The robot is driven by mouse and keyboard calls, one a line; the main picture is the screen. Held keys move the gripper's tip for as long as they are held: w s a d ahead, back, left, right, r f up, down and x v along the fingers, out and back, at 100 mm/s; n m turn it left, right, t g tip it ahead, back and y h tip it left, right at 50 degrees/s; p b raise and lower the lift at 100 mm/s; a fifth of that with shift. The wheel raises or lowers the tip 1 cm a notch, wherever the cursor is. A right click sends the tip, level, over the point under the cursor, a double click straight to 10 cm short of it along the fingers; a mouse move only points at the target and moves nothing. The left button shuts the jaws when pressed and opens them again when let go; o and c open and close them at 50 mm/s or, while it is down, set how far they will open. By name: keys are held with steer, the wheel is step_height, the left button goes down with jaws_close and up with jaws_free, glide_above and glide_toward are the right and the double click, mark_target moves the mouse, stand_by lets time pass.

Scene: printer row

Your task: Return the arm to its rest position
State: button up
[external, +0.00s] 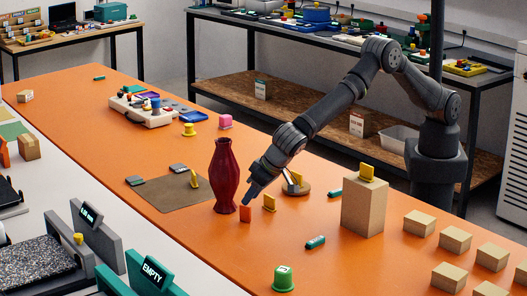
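My arm (322,112) rises from its base at the right of the orange table and reaches down to the left. My gripper (252,196) points down just right of the dark red vase (226,178). Its tip is low, a little above a small orange block (246,214). Whether it touches the block or the vase I cannot tell. The fingers are too small and dark to show whether they are open or shut. The vase stands upright on the table.
A tall tan box (363,206) and several small boxes (452,240) stand at the right. A brown mat (168,194) lies left of the vase. Printers (95,235) line the front left.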

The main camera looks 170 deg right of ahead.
steer(key=v, duration=0.9)
steer(key=x, duration=1.2)
steer(key=shift+f, duration=0.1)
steer(key=shift+d+r, duration=0.15)
steer(key=shift+r, duration=0.1)
step_height(320, 180, up, 10)
steer(key=shift+w+d+m, duration=1.5)
steer(key=shift+d+m, duration=0.6)
steer(key=shift+d, duration=1.8)
steer(key=shift+g, duration=0.3)
step_height(320, 180, down, 11)
steer(key=shift+r, duration=0.1)
steer(key=shift+w+a+r, duration=0.1)
steer(key=shift+a+r, duration=0.05)
steer(key=shift+r, duration=0.1)
